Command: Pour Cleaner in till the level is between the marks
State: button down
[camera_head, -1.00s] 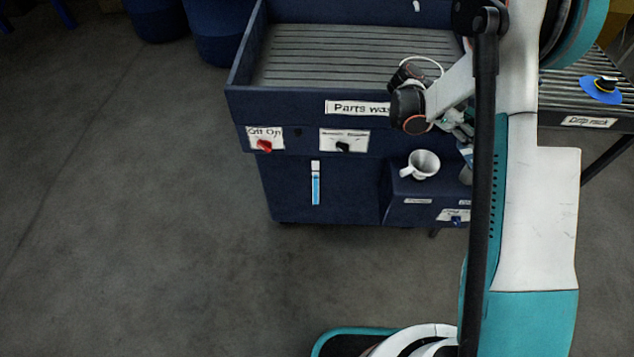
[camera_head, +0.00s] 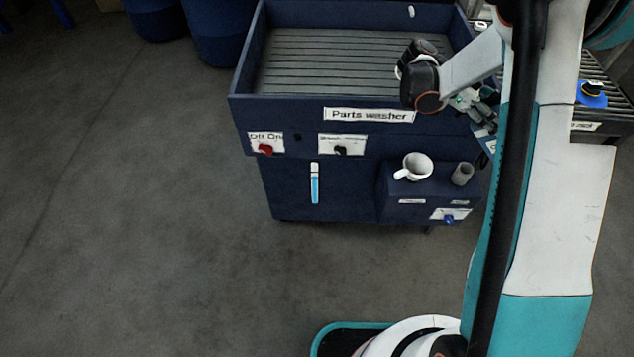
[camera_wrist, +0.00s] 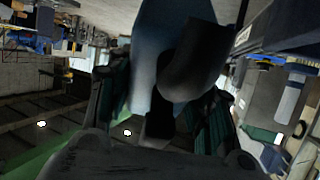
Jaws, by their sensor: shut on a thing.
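The parts washer (camera_head: 345,132) has a sight gauge (camera_head: 314,183) on its front. Blue liquid fills much of the gauge, but its marks are too small to read. A white cup-like funnel (camera_head: 413,166) with a side spout or handle sits on a low ledge at the washer's right. My gripper (camera_head: 482,108) is above and right of the funnel, partly hidden by my arm. In the wrist view my gripper (camera_wrist: 165,125) is shut on a pale blue container (camera_wrist: 146,55) with a dark rounded part in front. I cannot read a label, so cannot confirm it is Cleaner.
A short grey cylinder (camera_head: 462,173) stands on the ledge right of the funnel. A red knob (camera_head: 265,149), a black knob (camera_head: 341,150) and a blue knob (camera_head: 448,219) are on the washer.

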aim_at(488, 138)
jog(key=shift+r, duration=0.4)
jog(key=shift+s+d+f+t+y+p, duration=0.15)
jog(key=shift+d+f+y+p, duration=0.1)
jog(key=shift+f+y, duration=0.15)
jog(key=shift+d+f+t+y+p, duration=0.15)
jog(key=shift+f+y+p, duration=0.1)
jog(key=shift+f+y, duration=0.15)
jog(key=shift+s+d+f+t+y+p, duration=0.15)
jog(key=shift+f+t+y+p, duration=0.15)
jog(key=shift+f+t+y, duration=0.75)
jog(key=f+y, duration=0.3)
jog(key=y, duration=0.1)
jog(key=shift+a+f+t, duration=0.2)
jog(key=shift+f+t, duration=0.05)
jog(key=shift+f, duration=0.1)
jog(key=shift+w+a+f+t+y, duration=0.25)
jog(key=shift+f+t+y, duration=0.05)
jog(key=shift+f+y, duration=0.25)
jog(key=shift+d+r, duration=0.1)
